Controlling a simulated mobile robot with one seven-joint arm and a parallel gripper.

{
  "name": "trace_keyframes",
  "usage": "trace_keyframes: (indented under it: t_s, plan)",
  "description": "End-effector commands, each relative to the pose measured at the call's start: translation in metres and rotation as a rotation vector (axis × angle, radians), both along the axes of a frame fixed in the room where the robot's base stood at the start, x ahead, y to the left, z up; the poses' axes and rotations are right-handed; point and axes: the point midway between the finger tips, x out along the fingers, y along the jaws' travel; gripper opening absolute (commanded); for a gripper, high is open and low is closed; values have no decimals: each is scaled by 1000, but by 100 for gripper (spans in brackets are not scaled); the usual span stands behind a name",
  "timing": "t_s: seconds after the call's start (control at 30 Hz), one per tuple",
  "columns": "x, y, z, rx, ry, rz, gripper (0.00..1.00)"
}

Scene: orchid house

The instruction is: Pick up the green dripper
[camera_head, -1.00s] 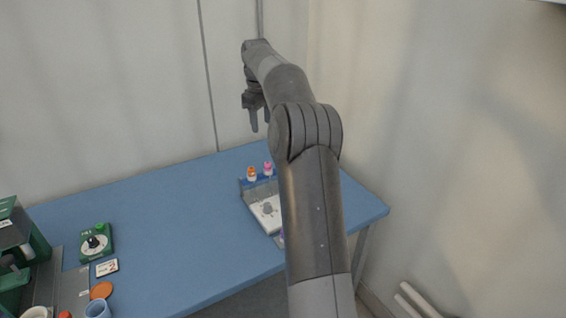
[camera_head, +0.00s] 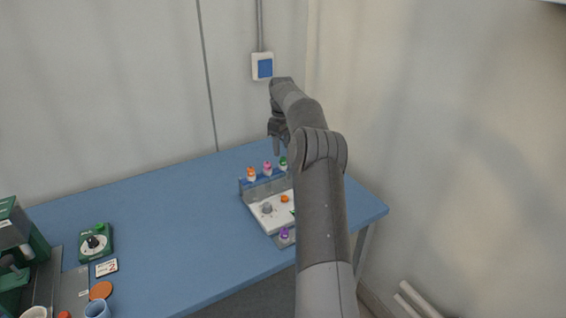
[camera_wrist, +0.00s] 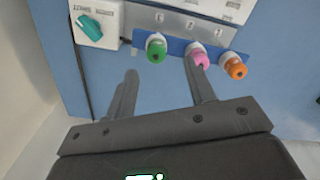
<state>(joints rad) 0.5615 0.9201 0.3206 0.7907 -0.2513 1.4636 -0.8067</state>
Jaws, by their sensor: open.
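The green dripper (camera_head: 283,162) stands at the right end of a row on a small blue rack (camera_head: 264,181), beside a pink dripper (camera_head: 267,168) and an orange one (camera_head: 251,173). In the wrist view the green dripper (camera_wrist: 156,47) is left of the pink one (camera_wrist: 200,58) and the orange one (camera_wrist: 236,68). My gripper (camera_head: 277,146) is open and empty, above the rack's right end. In the wrist view its fingers (camera_wrist: 162,64) are spread; the green dripper shows between them, and the right finger overlaps the pink one.
A white panel (camera_head: 268,221) with a grey knob lies in front of the rack, with a purple-topped item (camera_head: 284,233) at its front. In the wrist view a white box (camera_wrist: 107,14) with a teal knob is at upper left.

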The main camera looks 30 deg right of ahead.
Motion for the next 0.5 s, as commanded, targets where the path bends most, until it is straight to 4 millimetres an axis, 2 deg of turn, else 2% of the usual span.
trace_keyframes:
  t_s: [0.33, 0.5]
  plan:
    - [0, -5, -44, 2, 3, 1, 50]
    - [0, -5, -51, 1, 0, 0, 50]
